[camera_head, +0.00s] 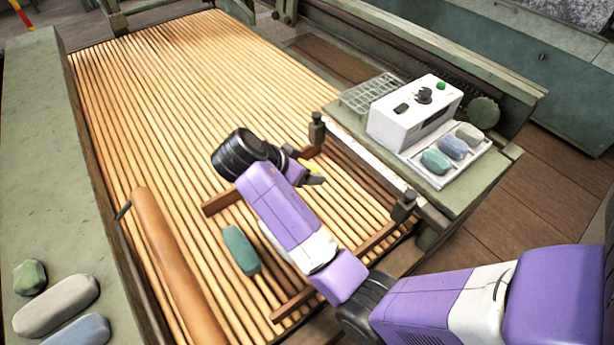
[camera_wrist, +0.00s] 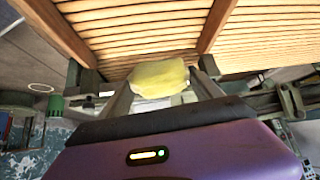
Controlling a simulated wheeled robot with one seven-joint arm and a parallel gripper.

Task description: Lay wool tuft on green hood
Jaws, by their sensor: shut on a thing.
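My gripper (camera_head: 314,171) is shut on a yellow wool tuft (camera_wrist: 160,76), held between both fingertips. Only a small yellow part of the tuft (camera_head: 312,164) shows in the head view. My gripper is over the right part of the slatted apron, near a wooden frame. A long grey-green painted cover (camera_head: 52,165) runs down the left side, and another grey-green top (camera_head: 470,192) lies at the right. I cannot tell for sure which of them is the green hood. The tuft is apart from both.
A green tuft (camera_head: 30,277), grey tuft (camera_head: 57,304) and blue tuft (camera_head: 80,331) lie on the left cover. A white control box (camera_head: 413,112) and tray (camera_head: 480,158) occupy the right top.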

